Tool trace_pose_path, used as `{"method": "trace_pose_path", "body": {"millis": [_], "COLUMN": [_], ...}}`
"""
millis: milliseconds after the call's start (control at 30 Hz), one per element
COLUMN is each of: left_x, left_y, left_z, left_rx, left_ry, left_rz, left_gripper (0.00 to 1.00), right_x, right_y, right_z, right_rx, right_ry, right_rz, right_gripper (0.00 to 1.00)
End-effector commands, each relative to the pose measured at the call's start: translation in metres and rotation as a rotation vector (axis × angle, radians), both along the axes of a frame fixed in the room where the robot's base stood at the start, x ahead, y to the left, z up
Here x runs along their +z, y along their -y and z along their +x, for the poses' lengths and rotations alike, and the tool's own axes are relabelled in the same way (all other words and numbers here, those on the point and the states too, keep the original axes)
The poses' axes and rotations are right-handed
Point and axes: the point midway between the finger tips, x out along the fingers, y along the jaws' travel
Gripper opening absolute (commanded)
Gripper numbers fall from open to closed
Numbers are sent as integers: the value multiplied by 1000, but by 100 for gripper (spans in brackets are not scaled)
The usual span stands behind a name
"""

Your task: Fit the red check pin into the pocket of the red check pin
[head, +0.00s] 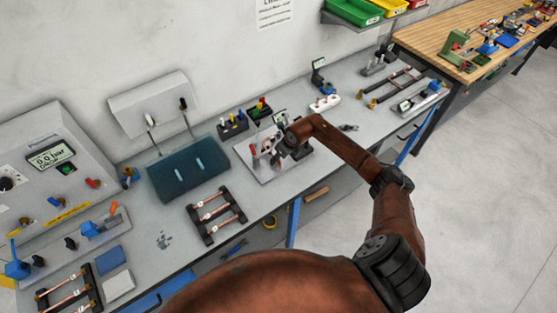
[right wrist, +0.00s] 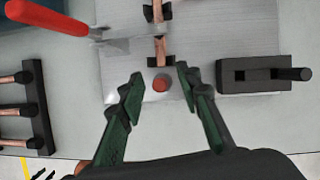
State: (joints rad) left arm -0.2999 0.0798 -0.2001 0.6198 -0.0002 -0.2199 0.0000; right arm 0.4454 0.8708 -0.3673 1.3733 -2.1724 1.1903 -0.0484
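In the head view my right gripper (head: 272,152) is over the fixture and small. I cannot make out for certain which opening is the red pin's pocket. My left gripper is not in view.
A red clamp handle (right wrist: 48,16) and a copper tube (right wrist: 159,48) are just beyond the fingers. A tube rack (right wrist: 28,108) is at left. Holders with coloured pins (head: 259,112) stand behind.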

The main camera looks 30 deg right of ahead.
Motion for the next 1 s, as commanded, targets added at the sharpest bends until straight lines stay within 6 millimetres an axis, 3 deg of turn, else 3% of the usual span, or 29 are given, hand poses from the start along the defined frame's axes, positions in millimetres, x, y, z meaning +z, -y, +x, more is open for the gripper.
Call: {"method": "trace_pose_path", "body": {"millis": [233, 700, 1000], "left_x": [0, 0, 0], "left_y": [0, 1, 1], "left_z": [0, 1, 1], "left_rx": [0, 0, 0], "left_ry": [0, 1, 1], "left_rz": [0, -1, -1], "left_gripper": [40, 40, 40], "right_x": [-3, -2, -2], "right_y": [-1, 0, 0], "right_z": [1, 1, 1], "right_rx": [0, 0, 0], "right_ry": [0, 0, 1], "right_rz": [1, 1, 1], "right_gripper": [32, 0, 0]}}
